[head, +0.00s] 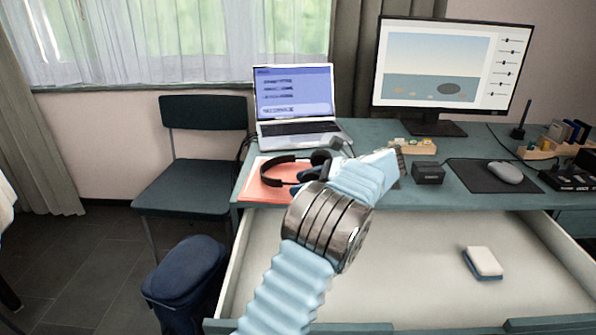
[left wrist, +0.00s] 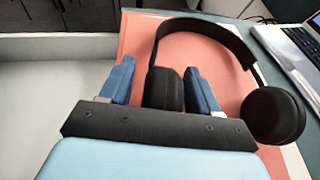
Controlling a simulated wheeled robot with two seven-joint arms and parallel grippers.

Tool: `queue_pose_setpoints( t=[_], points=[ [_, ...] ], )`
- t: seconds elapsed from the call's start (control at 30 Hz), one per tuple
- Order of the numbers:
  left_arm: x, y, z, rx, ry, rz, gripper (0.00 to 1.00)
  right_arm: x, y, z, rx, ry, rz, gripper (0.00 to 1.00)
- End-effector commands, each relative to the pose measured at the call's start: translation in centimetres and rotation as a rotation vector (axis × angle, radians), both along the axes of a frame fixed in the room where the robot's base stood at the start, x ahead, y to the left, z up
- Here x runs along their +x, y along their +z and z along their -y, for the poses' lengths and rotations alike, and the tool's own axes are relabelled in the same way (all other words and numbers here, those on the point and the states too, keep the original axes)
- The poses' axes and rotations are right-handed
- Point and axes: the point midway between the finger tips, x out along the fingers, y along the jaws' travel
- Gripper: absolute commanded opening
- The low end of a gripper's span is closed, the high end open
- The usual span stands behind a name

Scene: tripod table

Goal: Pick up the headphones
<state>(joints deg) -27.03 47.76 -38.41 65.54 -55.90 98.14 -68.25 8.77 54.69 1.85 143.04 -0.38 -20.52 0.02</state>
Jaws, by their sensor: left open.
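The black headphones (head: 275,178) lie on a coral folder on the desk, partly hidden behind my left arm in the head view. In the left wrist view, their headband (left wrist: 208,26) arcs away at the top, and one ear cup (left wrist: 272,116) sits at the right. The other ear cup (left wrist: 163,88) is between the two blue fingers of my left gripper (left wrist: 160,82). The fingers are open, with a gap visible on each side of that cup. My right gripper is not in view.
The coral folder (head: 252,190) lies at the desk's left front edge, above an open drawer (head: 400,250) holding a white and blue block (head: 484,262). A laptop (head: 295,105) stands behind the headphones. A small dark box (head: 428,172) and mouse (head: 505,172) are to the right.

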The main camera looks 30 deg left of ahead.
Motion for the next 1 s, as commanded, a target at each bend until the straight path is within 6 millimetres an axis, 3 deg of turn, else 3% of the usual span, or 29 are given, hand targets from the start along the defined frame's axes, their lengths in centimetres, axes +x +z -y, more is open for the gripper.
queue_pose_setpoints(
  t=[0.1, 0.5, 0.83, 1.0],
  points=[
    [0.0, 0.0, 0.0, 0.0, -0.001, 0.0, 0.62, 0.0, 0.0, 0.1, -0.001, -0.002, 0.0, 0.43],
    [0.0, 0.0, 0.0, 0.0, -0.001, 0.0, 0.01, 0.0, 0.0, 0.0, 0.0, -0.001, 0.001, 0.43],
    [0.0, 0.5, 0.0, 0.0, -0.001, 0.002, 0.0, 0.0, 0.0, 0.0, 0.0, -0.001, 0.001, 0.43],
    [0.0, 2.5, 0.0, 0.0, -0.001, 0.004, 0.0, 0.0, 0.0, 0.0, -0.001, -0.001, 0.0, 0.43]
  ],
)
